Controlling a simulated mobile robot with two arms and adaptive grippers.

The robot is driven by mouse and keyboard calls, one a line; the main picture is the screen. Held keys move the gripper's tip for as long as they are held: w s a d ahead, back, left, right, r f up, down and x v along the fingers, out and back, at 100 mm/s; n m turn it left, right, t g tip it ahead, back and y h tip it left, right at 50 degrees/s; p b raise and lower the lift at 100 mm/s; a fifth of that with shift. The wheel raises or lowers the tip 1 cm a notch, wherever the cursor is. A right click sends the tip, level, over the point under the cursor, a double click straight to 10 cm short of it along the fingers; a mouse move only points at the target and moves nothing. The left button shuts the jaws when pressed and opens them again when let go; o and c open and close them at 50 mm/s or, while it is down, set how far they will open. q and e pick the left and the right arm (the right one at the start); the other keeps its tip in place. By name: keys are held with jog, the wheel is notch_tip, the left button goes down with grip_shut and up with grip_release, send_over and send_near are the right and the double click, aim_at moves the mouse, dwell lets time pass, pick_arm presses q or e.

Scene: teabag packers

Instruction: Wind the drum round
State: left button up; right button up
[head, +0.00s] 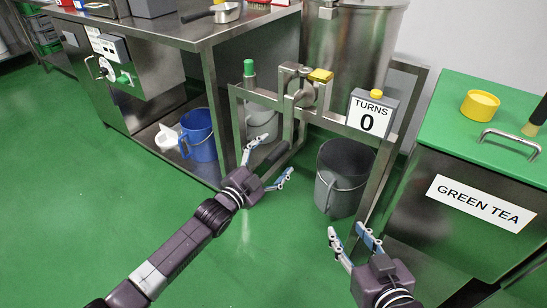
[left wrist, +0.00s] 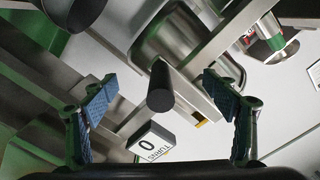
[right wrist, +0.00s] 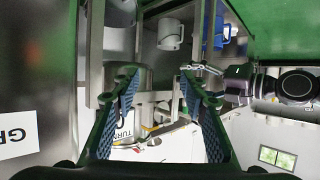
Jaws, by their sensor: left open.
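The steel drum (head: 350,40) stands behind a steel frame (head: 335,120) at the top middle of the head view. A crank with a black grip (head: 275,152) comes forward from the frame. My left gripper (head: 268,162) is open at the grip's near end. In the left wrist view the black grip (left wrist: 160,88) points toward the camera, between the spread fingers, with no finger touching it. A counter (head: 368,118) on the frame reads TURNS 0. My right gripper (head: 347,232) is open and empty, low in front of the frame; the right wrist view shows its fingers apart.
A grey bucket (head: 343,180) stands under the frame, near both grippers. A green-topped GREEN TEA cabinet (head: 450,190) stands at right, a steel bench (head: 190,35) at left with a blue jug (head: 199,135) on its lower shelf. The green floor in front is clear.

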pick_arm(q)
jog(key=shift+w+d, duration=0.3)
jog(key=shift+w, duration=0.15)
pick_arm(e)
jog(key=shift+w+a+r+t, duration=0.15)
jog(key=shift+w+r+t, duration=0.2)
jog(key=shift+r, duration=0.4)
jog(key=shift+w+a+r+t, duration=0.15)
jog(key=shift+w+r+t, duration=0.2)
jog(key=shift+r, duration=0.35)
pick_arm(q)
jog(key=shift+c, duration=0.6)
grip_shut()
pick_arm(e)
jog(key=shift+s+f, duration=0.1)
